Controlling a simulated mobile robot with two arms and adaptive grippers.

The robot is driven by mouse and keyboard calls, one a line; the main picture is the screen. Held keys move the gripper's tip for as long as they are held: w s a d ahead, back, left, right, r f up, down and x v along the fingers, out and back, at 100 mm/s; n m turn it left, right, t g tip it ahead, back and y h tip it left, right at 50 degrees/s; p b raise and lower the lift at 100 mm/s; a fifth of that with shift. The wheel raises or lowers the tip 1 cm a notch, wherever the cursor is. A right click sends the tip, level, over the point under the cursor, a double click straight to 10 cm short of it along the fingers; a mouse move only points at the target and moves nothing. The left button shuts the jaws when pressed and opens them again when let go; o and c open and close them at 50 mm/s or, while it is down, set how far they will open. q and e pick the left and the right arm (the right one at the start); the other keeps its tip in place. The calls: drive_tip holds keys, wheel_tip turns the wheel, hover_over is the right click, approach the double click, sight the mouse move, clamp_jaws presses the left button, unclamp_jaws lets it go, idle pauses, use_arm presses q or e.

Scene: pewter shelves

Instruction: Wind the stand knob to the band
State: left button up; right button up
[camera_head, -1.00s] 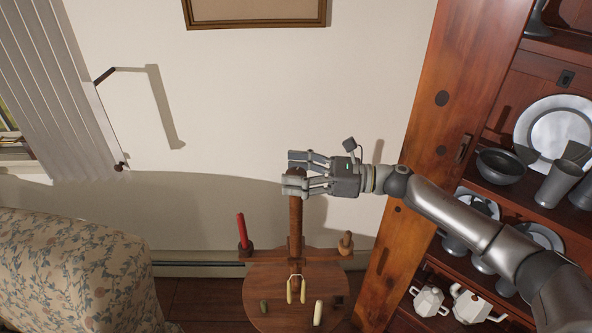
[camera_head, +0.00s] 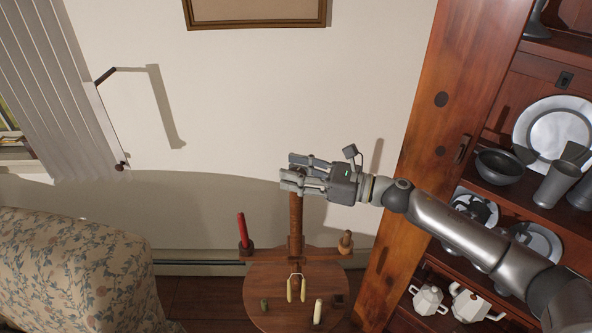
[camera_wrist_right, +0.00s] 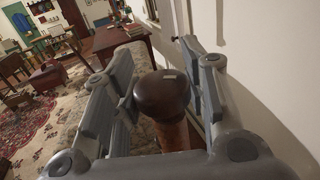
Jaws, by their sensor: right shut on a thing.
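The wooden stand has a round tabletop (camera_head: 270,280) and an upright post (camera_head: 296,220) in the lower middle of the head view. The dark brown round stand knob (camera_wrist_right: 160,97) tops the post in the right wrist view, with a small pale mark on it. In the head view my fingers hide the knob. My right gripper (camera_head: 292,173) is at the top of the post, shut on the knob with a finger on either side. I cannot make out the band. My left gripper is not in view.
A crossbar holds a red candle (camera_head: 242,230) on the left and a wooden piece (camera_head: 345,240) on the right. Small items stand on the tabletop. A cupboard (camera_head: 440,130) with pewter is at right, a floral armchair (camera_head: 75,270) at left. The wall behind is close.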

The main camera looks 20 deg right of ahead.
drive_tip(key=shift+s+a+r+m+t+h+p, duration=0.1)
drive_tip(key=shift+r+m+t+h+p, duration=0.05)
drive_tip(key=shift+m+t+h+p, duration=0.7)
drive_tip(key=m+t+h+p, duration=0.2)
drive_tip(key=m+h+p, duration=0.1)
drive_tip(key=h, duration=0.1)
drive_tip(key=m+t+h+p, duration=0.3)
drive_tip(key=h+p, duration=0.1)
drive_tip(key=h, duration=0.1)
drive_tip(key=shift+r+m, duration=0.1)
drive_tip(key=shift+m, duration=0.15)
drive_tip(key=m+h+p, duration=0.1)
drive_tip(key=h, duration=0.1)
drive_tip(key=shift+m+t+h, duration=0.35)
drive_tip(key=shift+m, duration=0.05)
drive_tip(key=m+h, duration=0.1)
drive_tip(key=h, duration=0.1)
drive_tip(key=m+h+p, duration=0.1)
drive_tip(key=h, duration=0.1)
drive_tip(key=shift+f+m, duration=0.25)
drive_tip(key=shift+m, duration=0.05)
drive_tip(key=shift+m+g+h, duration=0.55)
drive_tip(key=shift+m+h, duration=0.45)
drive_tip(key=shift+h, duration=0.5)
drive_tip(key=shift+m+g+h, duration=0.55)
drive_tip(key=shift+m+h, duration=0.45)
drive_tip(key=shift+h, duration=0.5)
drive_tip(key=o, duration=1.1)
drive_tip(key=shift+c, duration=0.2)
